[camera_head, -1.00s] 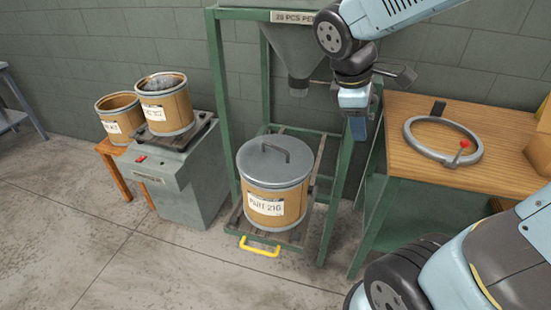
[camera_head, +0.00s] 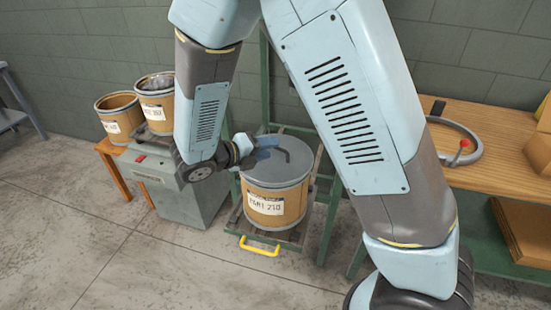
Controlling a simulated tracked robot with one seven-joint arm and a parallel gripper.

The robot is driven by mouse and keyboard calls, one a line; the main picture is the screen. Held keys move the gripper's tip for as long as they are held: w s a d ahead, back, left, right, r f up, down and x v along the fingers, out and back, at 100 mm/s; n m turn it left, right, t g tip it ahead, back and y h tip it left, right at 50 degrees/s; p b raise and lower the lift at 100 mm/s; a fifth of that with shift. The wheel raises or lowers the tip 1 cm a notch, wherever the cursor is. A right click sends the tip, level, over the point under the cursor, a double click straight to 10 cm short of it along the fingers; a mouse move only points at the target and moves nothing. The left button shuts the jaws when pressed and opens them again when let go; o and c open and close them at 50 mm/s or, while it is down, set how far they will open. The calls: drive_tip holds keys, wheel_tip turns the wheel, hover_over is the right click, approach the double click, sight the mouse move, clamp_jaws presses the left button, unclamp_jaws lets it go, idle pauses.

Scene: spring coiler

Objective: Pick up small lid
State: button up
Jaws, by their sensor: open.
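The small grey lid (camera_head: 293,172) sits on top of the cardboard drum (camera_head: 290,198) labelled Part 210, with its bent handle (camera_head: 283,151) standing up from the middle. My gripper (camera_head: 267,147) is over the left side of the lid, coming in from the left, with its fingers at the handle. It is open. I cannot tell from this view whether the handle is between the fingers or only beside them.
The drum stands on a slatted platform with a yellow handle (camera_head: 260,246), inside a green frame. Two open drums (camera_head: 120,121) (camera_head: 158,108) stand at the left, by a grey machine (camera_head: 160,185). A wooden bench (camera_head: 490,170) bears a clamp ring (camera_head: 455,130).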

drive_tip(key=a+f+n+t+y, duration=0.1)
drive_tip(key=a+f+n+t, duration=0.35)
drive_tip(key=a+n, duration=0.25)
approach(273, 158)
drive_tip(key=shift+g, duration=0.35)
drive_tip(key=w+d+r, duration=0.1)
drive_tip(key=w+r, duration=0.1)
drive_tip(key=w+d+r, duration=0.1)
drive_tip(key=shift+w+d+r, duration=0.3)
drive_tip(key=shift+w+r, duration=0.05)
drive_tip(key=shift+f+x, duration=0.1)
drive_tip(key=shift+x, duration=1.3)
drive_tip(key=shift+f+x, duration=0.15)
drive_tip(key=shift+x, duration=1.2)
drive_tip(key=shift+s, duration=0.1)
clamp_jaws()
